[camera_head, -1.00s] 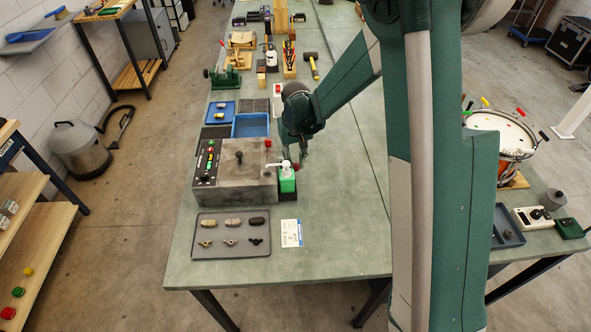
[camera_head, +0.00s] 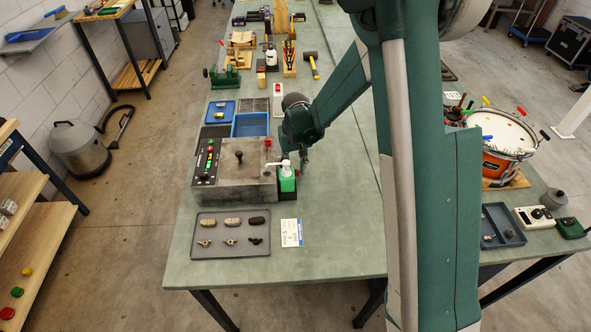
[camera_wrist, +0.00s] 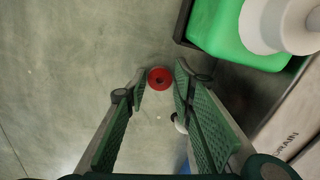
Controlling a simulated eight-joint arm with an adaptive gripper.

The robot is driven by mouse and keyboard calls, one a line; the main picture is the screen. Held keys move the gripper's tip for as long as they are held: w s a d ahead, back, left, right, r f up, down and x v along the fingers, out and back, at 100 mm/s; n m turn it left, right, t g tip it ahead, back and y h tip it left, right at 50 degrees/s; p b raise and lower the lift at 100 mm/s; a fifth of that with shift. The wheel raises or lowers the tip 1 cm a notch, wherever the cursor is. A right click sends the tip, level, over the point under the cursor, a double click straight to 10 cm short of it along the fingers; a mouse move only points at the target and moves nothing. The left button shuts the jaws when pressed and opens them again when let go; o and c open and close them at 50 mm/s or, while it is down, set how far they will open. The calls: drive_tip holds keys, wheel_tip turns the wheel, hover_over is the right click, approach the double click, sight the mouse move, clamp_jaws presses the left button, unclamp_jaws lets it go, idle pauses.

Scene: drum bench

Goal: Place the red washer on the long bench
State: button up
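I cannot tell whether the washer touches the bench or how high the fingertips are. In the head view my gripper (camera_head: 303,168) is low over the long green-topped bench (camera_head: 345,235), right of the grey control box. I cannot make out the washer there.
A green bottle with a white pump (camera_head: 287,180) stands close to the gripper, beside the grey box (camera_head: 235,185). A grey tray (camera_head: 220,245) with small parts and a white card (camera_head: 291,232) lie in front. The bench's front right is bare.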

sight(296, 172)
drive_tip(key=shift+o, duration=0.8)
drive_tip(key=shift+r, duration=0.25)
wheel_tip(296, 172, up, 12)
drive_tip(key=p, duration=0.1)
idle(0.7)
drive_tip(key=shift+s, duration=0.1)
drive_tip(key=s+d+r+m+t, duration=0.1)
drive_tip(key=s+d+r+t, duration=0.1)
drive_tip(key=s+d+r, duration=0.45)
drive_tip(key=s+d+r+t, duration=0.1)
drive_tip(key=s+d+r, duration=0.2)
drive_tip(key=s+r, duration=0.55)
drive_tip(key=s+d+r+t, duration=0.2)
drive_tip(key=s+d, duration=0.1)
drive_tip(key=s, duration=0.6)
drive_tip(key=s+d+r+m+t, duration=0.1)
drive_tip(key=s+d, duration=0.3)
drive_tip(key=s, duration=0.5)
drive_tip(key=shift+r+t, duration=0.45)
drive_tip(key=shift+t, duration=0.15)
